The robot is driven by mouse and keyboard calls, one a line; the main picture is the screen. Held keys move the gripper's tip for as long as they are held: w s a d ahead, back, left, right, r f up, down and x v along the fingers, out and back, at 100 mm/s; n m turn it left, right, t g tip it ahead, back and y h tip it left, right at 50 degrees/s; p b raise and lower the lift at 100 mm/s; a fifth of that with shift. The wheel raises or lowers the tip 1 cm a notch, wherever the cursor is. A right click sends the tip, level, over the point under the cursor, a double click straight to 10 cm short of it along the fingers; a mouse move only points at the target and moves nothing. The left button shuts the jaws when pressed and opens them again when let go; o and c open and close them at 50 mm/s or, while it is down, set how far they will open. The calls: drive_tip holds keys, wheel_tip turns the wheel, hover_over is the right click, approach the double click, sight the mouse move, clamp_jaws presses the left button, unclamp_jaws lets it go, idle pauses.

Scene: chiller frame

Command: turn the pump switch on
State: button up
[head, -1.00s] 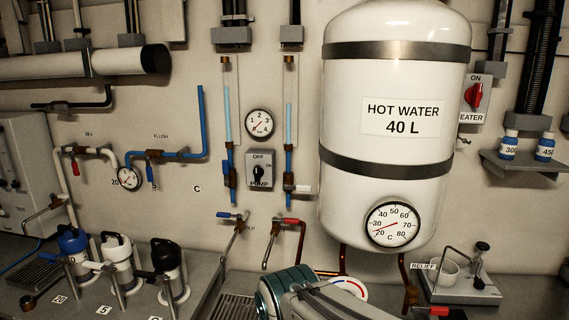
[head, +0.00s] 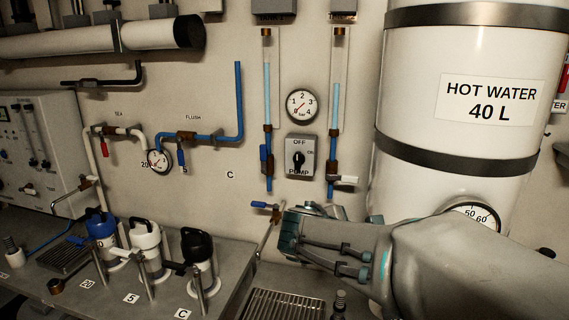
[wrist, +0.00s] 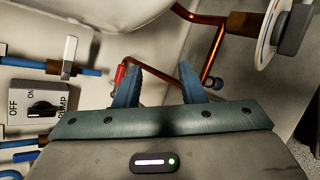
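The pump switch (head: 300,157) is a grey box on the wall with a black knob, labelled OFF at the top, ON at the right and PUMP below. Its knob stands upright, towards OFF. The pump switch also shows at the left edge of the wrist view (wrist: 42,106), turned sideways. My gripper (head: 288,232) is below the switch in the head view, apart from it. In the wrist view my gripper (wrist: 158,74) has its two blue-grey fingers spread, with nothing held between them. The switch lies to the left of the fingers there.
A pressure gauge (head: 302,104) is above the switch. Pipes with a blue-handled valve (head: 265,160) and a white-handled valve (head: 345,180) flank it. The hot water tank (head: 470,120) bulges out on the right. Copper pipes (wrist: 212,52) run beyond my fingers.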

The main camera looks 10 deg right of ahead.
drive_tip(key=w+a+r+n+t, duration=0.5)
drive_tip(key=w+a+n, duration=0.1)
drive_tip(key=w+n, duration=0.25)
drive_tip(key=n+t+y+b, duration=0.1)
drive_tip(key=n+t, duration=0.3)
drive_tip(key=n, duration=0.3)
approach(297, 158)
drive_tip(key=shift+y, duration=0.3)
drive_tip(key=p+x, duration=0.2)
drive_tip(key=x, duration=0.7)
drive_tip(key=shift+w+d+r, duration=0.1)
drive_tip(key=shift+d, duration=0.1)
drive_tip(key=shift+m, duration=0.25)
drive_tip(key=c, duration=0.7)
